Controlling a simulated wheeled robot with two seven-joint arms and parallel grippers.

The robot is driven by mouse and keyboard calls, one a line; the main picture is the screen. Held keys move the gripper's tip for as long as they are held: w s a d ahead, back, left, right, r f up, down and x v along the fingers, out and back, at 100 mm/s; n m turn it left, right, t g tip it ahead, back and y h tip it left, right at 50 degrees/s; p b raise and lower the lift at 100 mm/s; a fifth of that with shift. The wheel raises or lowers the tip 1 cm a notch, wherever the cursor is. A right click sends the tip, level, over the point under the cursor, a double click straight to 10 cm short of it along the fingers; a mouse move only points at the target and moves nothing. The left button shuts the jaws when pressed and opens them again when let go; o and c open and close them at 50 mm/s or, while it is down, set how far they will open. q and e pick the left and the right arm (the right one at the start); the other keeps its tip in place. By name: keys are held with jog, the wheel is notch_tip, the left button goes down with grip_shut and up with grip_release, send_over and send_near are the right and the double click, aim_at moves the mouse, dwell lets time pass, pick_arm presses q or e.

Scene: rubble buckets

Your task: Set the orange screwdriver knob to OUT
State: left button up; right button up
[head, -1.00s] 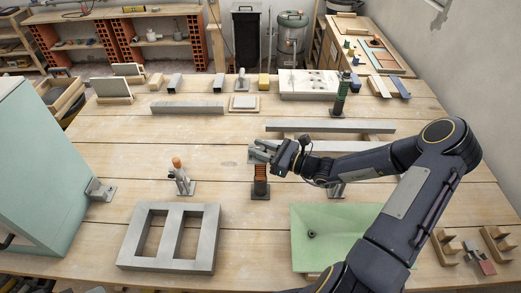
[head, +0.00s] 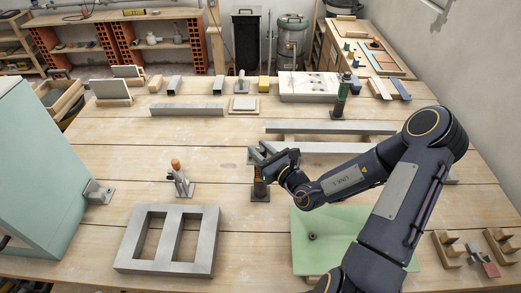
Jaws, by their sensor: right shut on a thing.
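The orange screwdriver knob (head: 259,187) stands upright on a small dark base plate on the workbench, near the middle of the head view. Its shaft shows dark with a little orange. My right gripper (head: 262,158) is over its top and shut on it. The fingers hide the upper end of the knob, and I cannot read any position mark on it. My left gripper is not in view.
An orange-tipped lever clamp (head: 179,178) stands to the left. A grey two-hole block (head: 127,245) and a green tray (head: 306,258) lie in front. A similar green knob (head: 342,97) stands behind at right. Bare planks (head: 200,150) lie behind the clamp.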

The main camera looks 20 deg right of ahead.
aim_at(264, 153)
jog(key=o, duration=0.9)
jog(key=shift+o, duration=0.2)
jog(key=b+v, duration=0.1)
jog(key=v, duration=0.5)
jog(key=shift+s+d+b, duration=0.2)
jog(key=shift+s+b, duration=0.1)
jog(key=shift+b, duration=0.05)
jog(key=shift+s, duration=0.5)
